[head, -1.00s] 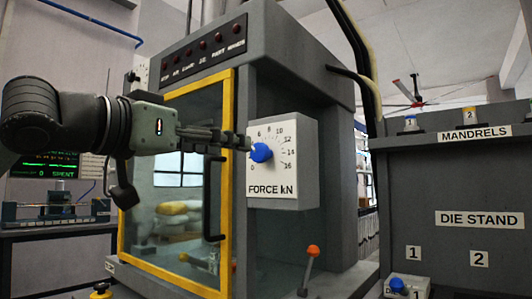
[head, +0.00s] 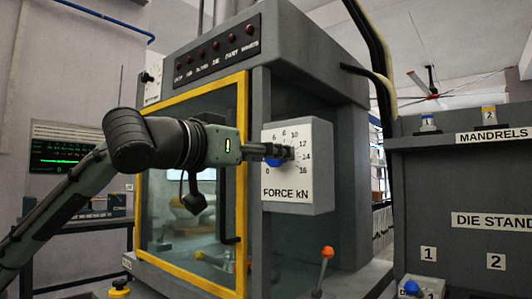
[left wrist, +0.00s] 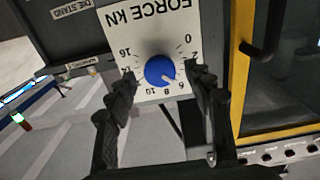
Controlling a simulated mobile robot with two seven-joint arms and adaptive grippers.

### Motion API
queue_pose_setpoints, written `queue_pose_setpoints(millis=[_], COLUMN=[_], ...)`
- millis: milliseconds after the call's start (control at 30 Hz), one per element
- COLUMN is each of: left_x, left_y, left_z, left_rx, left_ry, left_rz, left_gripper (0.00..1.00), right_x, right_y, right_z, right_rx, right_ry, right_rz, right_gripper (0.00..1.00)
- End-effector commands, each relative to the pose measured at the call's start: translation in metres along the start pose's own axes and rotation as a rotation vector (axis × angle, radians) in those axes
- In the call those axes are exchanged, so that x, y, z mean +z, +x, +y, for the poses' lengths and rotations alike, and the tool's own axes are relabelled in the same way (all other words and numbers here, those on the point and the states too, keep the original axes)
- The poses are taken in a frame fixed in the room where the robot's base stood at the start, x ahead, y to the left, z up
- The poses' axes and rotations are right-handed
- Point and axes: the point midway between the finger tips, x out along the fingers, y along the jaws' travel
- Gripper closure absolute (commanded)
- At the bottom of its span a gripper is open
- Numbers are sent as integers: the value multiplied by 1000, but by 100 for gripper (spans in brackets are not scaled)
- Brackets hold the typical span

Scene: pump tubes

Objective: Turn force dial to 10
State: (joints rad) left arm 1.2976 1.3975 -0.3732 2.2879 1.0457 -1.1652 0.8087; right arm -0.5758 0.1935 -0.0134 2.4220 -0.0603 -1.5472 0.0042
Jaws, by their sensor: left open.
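The force dial is a blue round knob (left wrist: 160,70) on a white panel marked FORCE kN (head: 297,193), with numbers from 0 to 16 around it. In the left wrist view the panel appears upside down. A small pale mark on the knob seems to point near the 6. My left gripper (left wrist: 164,78) is open, with one finger on each side of the knob and small gaps to it. In the head view, my left gripper (head: 283,153) covers most of the knob, and only its blue lower part shows. My right gripper is not in view.
The panel is on a grey machine (head: 320,60) with a yellow-framed glass door (head: 243,170) and a dark handle. An orange-tipped lever (head: 327,253) stands below the panel. A grey die stand (head: 455,180) with mandrels on top is at the right.

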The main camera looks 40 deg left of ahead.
Motion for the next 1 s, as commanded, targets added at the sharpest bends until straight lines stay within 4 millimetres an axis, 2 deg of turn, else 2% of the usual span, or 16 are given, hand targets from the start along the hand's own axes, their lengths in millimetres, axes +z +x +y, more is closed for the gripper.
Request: queue_pose_setpoints(millis=[100, 500, 867, 1000], left_x=[0, 0, 0, -1], left_y=[0, 0, 0, 0], left_z=[0, 0, 0, 0], left_rx=[0, 0, 0, -1], left_ry=[0, 0, 62, 145], left_rz=[0, 0, -2, -2], left_gripper=[48, 97, 97, 97], right_x=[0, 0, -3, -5], right_y=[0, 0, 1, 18], right_z=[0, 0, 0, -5], right_rx=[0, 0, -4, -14], right_ry=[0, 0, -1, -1], right_rz=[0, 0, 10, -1], right_gripper=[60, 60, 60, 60])
